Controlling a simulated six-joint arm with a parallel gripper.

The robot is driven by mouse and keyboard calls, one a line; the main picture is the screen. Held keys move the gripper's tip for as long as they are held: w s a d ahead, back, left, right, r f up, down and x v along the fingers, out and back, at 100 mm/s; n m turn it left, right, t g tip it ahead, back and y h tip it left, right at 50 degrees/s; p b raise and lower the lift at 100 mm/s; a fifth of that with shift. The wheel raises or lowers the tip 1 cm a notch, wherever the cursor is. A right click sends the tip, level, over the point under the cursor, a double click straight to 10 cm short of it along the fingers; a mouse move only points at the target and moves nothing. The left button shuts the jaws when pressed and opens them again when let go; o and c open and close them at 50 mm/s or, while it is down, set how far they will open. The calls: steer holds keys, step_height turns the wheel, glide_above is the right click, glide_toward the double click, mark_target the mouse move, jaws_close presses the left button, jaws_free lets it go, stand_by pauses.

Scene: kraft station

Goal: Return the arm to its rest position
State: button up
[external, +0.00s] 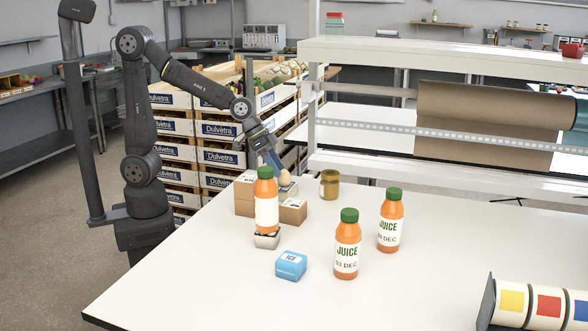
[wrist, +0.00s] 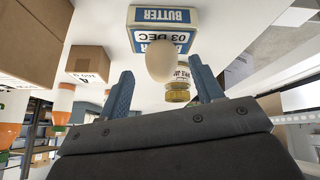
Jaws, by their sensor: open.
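My arm reaches over the table from the left. My gripper (external: 274,160) is low over the table among the packages. In the wrist view its two blue fingers (wrist: 163,86) are spread apart. A pale egg (external: 285,176) is just below the fingertips. In the wrist view the egg (wrist: 160,62) appears ahead of the gap between the fingers, in front of a butter pack (wrist: 161,16). The egg looks to be on or against this pack; I cannot tell which. The fingers look apart from the egg.
Cardboard boxes (external: 293,211), a jar (external: 330,184) and a juice bottle (external: 266,212) on a small block crowd my gripper. A blue ice pack (external: 291,265) and two juice bottles (external: 347,250) (external: 391,226) stand nearer the front. Crates (external: 222,157) are behind; the front-left table (external: 180,290) is clear.

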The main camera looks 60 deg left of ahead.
steer(key=shift+x, duration=1.85)
steer(key=shift+s+r, duration=0.1)
